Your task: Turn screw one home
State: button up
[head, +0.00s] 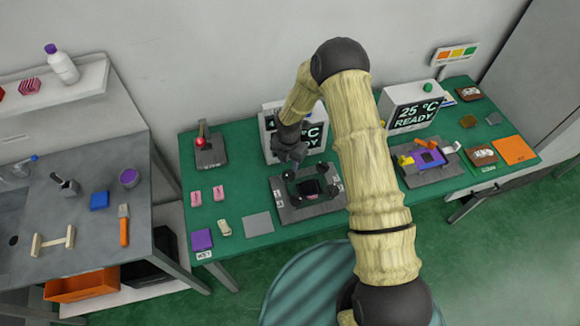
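A dark grey fixture (312,211) sits in the middle of the green table, with a small black square block (309,188) at its centre. Several round black screw knobs stand around that block, among them a back left one (288,176) and a front right one (333,190). Small white tags lie at the fixture's edges; their print is too small to read, so I cannot tell which knob is screw one. My gripper (291,155) is above the fixture's back left side, seemingly apart from the knobs. Its fingers are too small and dark to judge.
A display box (270,118) stands behind my gripper; another (410,112) reads 25 °C READY. A lever fixture with a red ball (200,142) is at left, a fixture with a purple block (428,158) at right. A grey pad (258,224) lies at front left.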

aim_at(289, 171)
jog(key=shift+d+f+p, duration=0.1)
jog(key=shift+f+p, duration=0.6)
jog(key=shift+f, duration=1.75)
jog(key=shift+c, duration=0.4)
